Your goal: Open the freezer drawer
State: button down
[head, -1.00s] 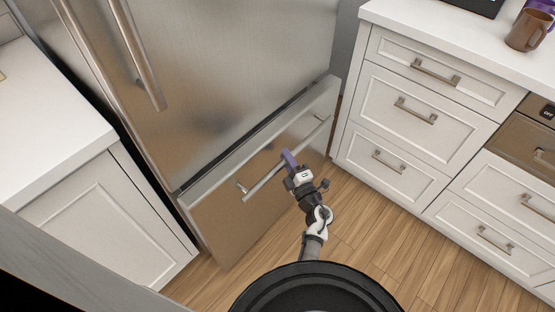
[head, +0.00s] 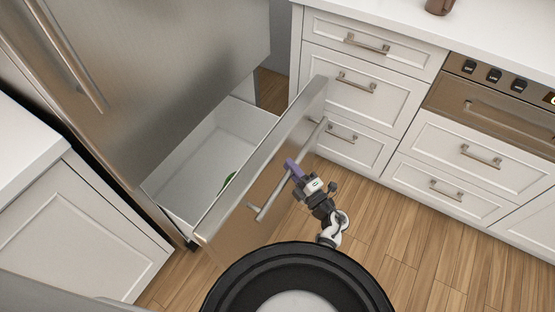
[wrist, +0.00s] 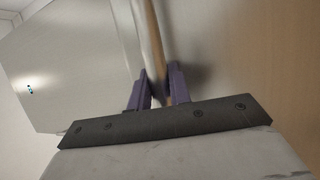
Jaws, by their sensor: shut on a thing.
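The freezer drawer (head: 238,228) at the bottom of the steel fridge is pulled well out in the head view. Its white inside (head: 215,150) shows, with a small green thing (head: 229,179) partly hidden behind the front panel. A long bar handle (head: 270,194) runs across the drawer front. My gripper (head: 292,168) is shut on this handle, right of its middle. In the wrist view, the purple fingers (wrist: 162,88) stand on both sides of the handle bar (wrist: 152,45).
White cabinets (head: 345,100) with bar handles stand close to the drawer's right end. A white cabinet (head: 85,235) stands at the left. An oven (head: 500,105) is at the right. Wood floor (head: 400,250) is clear around my base. A brown mug (head: 439,6) stands on the counter.

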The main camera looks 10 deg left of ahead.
jog(key=s+d, duration=0.3)
jog(key=d, duration=0.5)
jog(key=shift+d, duration=0.15)
jog(key=c, duration=1.3)
grip_release()
jog(key=b+v, duration=0.3)
jog(key=v, duration=1)
jog(key=shift+s+d+b, duration=0.25)
jog(key=shift+b, duration=0.1)
jog(key=shift+f, duration=0.15)
